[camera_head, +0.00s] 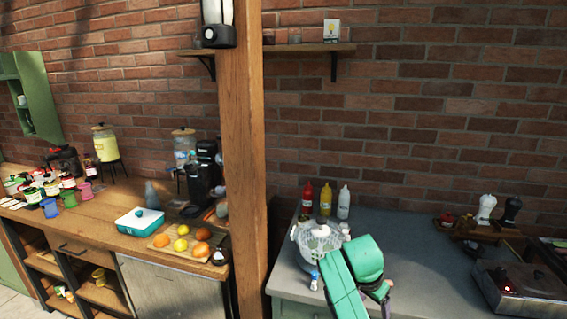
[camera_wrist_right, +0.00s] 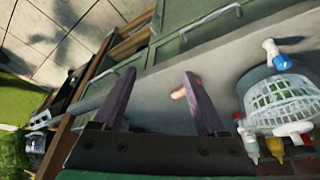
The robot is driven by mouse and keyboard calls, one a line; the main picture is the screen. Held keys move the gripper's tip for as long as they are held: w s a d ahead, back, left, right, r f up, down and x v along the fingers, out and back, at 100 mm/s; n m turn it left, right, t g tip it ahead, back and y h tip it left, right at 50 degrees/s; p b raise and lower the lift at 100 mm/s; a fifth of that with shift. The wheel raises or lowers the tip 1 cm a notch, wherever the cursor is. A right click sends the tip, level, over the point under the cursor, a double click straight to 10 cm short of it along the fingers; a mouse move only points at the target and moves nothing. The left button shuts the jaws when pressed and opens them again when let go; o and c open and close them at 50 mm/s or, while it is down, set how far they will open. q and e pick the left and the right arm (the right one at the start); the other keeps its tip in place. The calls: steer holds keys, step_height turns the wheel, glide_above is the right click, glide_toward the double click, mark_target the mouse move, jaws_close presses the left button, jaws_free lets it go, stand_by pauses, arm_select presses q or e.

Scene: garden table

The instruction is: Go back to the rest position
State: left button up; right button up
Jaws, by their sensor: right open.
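My right arm, with green links, reaches over the grey counter (camera_head: 420,250) in the head view. A small pinkish object (camera_wrist_right: 180,93) lies on the counter beyond the fingers, close to the right finger in the picture. My left gripper is not in view.
A small white-and-blue item (camera_head: 314,281) is by the basket. Red (camera_head: 307,198), yellow (camera_head: 326,199) and white (camera_head: 344,202) bottles stand behind it. A wooden post (camera_head: 241,160) rises left of the counter. A hob (camera_head: 522,287) is at the right. The counter's back middle is clear.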

steer(key=s+f+n+g+y+b, duration=0.15)
steer(key=s+f+n, duration=0.35)
steer(key=f, duration=1.3)
steer(key=s+f+n+t+y+b, duration=0.2)
steer(key=s+f, duration=0.5)
steer(key=f, duration=1.1)
arm_select(q)
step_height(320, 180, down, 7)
steer(key=b, duration=0.3)
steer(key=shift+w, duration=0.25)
arm_select(e)
steer(key=s+d+f+n, duration=0.1)
steer(key=s+f+n, duration=0.1)
steer(key=s+f, duration=0.4)
steer(key=s+d+f+n+g, duration=0.1)
steer(key=s+f, duration=0.4)
steer(key=s, duration=0.9)
steer(key=s+d+f+n+g, duration=0.1)
steer(key=s+f+n, duration=0.2)
steer(key=s+f, duration=0.3)
steer(key=s, duration=0.4)
steer(key=shift+d+f, duration=0.3)
steer(key=shift+d, duration=0.1)
